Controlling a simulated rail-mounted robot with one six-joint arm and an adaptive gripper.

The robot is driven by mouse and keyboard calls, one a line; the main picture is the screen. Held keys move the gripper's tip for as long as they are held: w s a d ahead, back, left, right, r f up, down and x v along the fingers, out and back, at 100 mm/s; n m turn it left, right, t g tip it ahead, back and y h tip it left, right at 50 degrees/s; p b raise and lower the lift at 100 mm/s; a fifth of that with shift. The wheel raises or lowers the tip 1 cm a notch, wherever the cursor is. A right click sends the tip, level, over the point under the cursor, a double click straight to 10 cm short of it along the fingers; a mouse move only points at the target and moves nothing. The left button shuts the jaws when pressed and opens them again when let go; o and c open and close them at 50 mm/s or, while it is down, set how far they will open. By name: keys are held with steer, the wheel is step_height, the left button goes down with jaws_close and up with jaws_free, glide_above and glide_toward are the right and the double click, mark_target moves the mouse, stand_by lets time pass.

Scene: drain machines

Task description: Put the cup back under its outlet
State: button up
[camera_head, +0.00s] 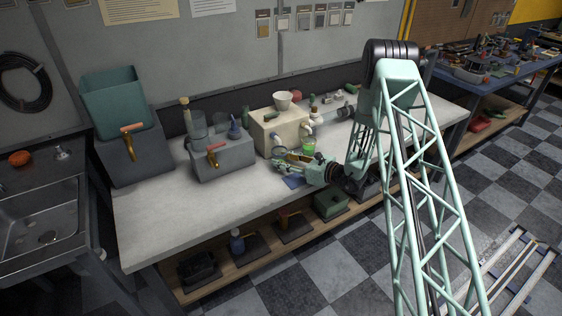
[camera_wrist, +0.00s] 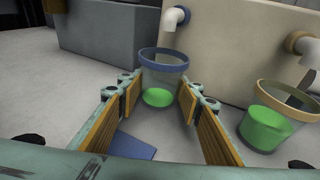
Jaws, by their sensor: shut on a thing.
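A clear cup with a blue rim and green liquid (camera_wrist: 160,80) stands between the fingers of my gripper (camera_wrist: 160,97) in the wrist view, upright. My gripper is shut on it. The cup also shows in the head view (camera_head: 279,149), partly hidden by my gripper (camera_head: 285,162). A cream machine (camera_head: 268,136) is behind it. Its left white outlet (camera_wrist: 174,18) shows just above and behind the cup's rim; I cannot tell whether it is directly over the cup. A second cup with a tan rim and green liquid (camera_wrist: 270,118) stands by the right outlet (camera_wrist: 306,46).
A blue patch (camera_wrist: 132,147) lies on the bench near my left finger. A grey machine with a brass tap (camera_head: 222,160) stands left of the cream one, and a larger grey one with a teal tank (camera_head: 135,155) farther left. The front left bench top (camera_head: 180,215) is clear.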

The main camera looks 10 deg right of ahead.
steer(key=shift+f, duration=0.2)
stand_by(0.3)
steer(key=o, duration=0.9)
steer(key=shift+r, duration=0.2)
steer(key=shift+p+v, duration=0.8)
steer(key=shift+v, duration=5.2)
